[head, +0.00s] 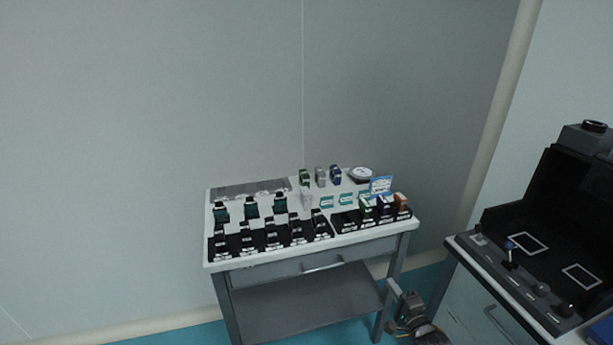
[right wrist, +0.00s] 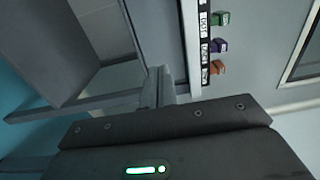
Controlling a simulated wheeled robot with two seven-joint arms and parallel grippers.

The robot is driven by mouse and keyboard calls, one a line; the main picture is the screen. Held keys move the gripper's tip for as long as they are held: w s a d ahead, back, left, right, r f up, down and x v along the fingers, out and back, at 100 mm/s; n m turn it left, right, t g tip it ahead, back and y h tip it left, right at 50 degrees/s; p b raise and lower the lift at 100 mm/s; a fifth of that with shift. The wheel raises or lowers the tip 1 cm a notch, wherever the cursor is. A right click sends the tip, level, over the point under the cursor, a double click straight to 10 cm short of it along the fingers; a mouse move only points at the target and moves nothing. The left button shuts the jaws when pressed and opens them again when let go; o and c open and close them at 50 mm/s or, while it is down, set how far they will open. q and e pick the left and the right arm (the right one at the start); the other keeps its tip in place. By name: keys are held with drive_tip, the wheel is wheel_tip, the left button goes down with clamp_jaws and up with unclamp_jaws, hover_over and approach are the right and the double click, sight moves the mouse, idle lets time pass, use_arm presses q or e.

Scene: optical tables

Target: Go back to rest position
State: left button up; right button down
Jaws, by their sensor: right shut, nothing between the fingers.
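My right gripper (head: 394,292) shows low in the head view, in front of the right front leg of the small grey table (head: 318,268) and below its top. It is shut and holds nothing. In the right wrist view its closed fingers (right wrist: 160,86) point toward the table, which appears turned on its side. My left gripper is in neither view.
The table carries rows of black holders (head: 271,239) and a round dish (head: 361,174). Coloured blocks (right wrist: 219,45) stand near its edge in the right wrist view. At right is a cabinet (head: 470,310) with a black instrument (head: 560,215). Blue floor (head: 190,335) shows at left.

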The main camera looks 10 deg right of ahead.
drive_tip(key=s+a+f+n+g, duration=0.1)
drive_tip(key=s+f+n+g, duration=0.3)
drive_tip(key=f, duration=0.5)
drive_tip(key=s+a+f+n+g+h, duration=0.1)
drive_tip(key=s+f+n+g, duration=0.1)
drive_tip(key=s+f+n, duration=0.5)
drive_tip(key=s+a+f+n+g, duration=0.1)
drive_tip(key=s+f+n+g, duration=0.15)
drive_tip(key=f, duration=0.85)
drive_tip(key=s+a+f+n+g, duration=0.1)
drive_tip(key=s+f, duration=0.3)
drive_tip(key=s, duration=0.8)
drive_tip(key=s+a+f+n+g+p, duration=0.1)
drive_tip(key=s+a+f+n+g, duration=0.1)
drive_tip(key=s, duration=1)
drive_tip(key=s+a+f+n+g, duration=0.2)
drive_tip(key=s+f+g, duration=0.3)
drive_tip(key=s, duration=0.8)
wheel_tip(320, 180, down, 3)
drive_tip(key=shift+f+n, duration=0.1)
drive_tip(key=shift+n, duration=0.55)
drive_tip(key=shift+g, duration=0.25)
